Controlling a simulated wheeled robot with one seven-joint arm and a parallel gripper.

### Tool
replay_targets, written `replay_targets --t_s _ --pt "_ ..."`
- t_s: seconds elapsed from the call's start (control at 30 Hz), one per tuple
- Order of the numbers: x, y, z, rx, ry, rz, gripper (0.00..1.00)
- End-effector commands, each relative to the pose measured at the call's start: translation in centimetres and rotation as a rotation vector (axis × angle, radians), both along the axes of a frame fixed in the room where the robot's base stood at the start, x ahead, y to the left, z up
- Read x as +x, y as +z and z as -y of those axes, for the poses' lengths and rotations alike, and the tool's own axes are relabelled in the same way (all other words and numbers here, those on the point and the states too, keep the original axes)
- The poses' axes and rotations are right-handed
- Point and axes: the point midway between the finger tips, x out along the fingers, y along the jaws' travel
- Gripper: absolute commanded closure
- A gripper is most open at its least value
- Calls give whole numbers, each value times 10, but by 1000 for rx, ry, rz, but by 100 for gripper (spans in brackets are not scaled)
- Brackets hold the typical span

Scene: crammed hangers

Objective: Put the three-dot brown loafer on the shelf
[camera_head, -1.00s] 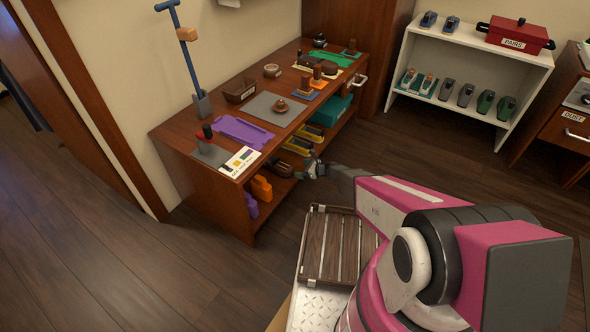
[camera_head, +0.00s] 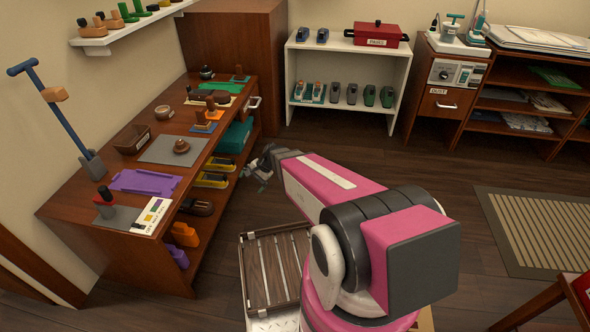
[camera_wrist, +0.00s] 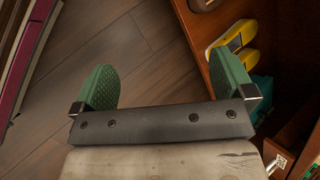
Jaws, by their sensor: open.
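My gripper (camera_head: 260,166) is beside the right side of the wooden workbench, over the floor. In the wrist view my gripper (camera_wrist: 168,88) has two green pads wide apart, with only floor between them. A dark brown shoe-like thing (camera_head: 197,206) lies in the bench's lower compartment, left of and nearer than my gripper. A dark brown thing (camera_head: 207,96) lies on the bench top; its shape is unclear. No dots can be made out on either, so I cannot tell which is the three-dot loafer. The white shelf (camera_head: 297,64) at the back holds several shoes.
The workbench (camera_head: 88,213) carries a purple tray (camera_head: 146,183), a grey mat and brushes. Yellow things (camera_head: 211,180) lie in its open side and show in the wrist view (camera_wrist: 233,38). A red box (camera_head: 377,35) tops the shelf. Open floor lies between bench and shelf.

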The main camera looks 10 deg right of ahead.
Motion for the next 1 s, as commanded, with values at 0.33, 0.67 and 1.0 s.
replay_targets --t_s 0.33,0.67,1.0 --pt "-102 124 138 -505 533 197 0" --pt "-115 144 166 -612 642 200 0" --pt "-115 143 166 -610 640 200 0"
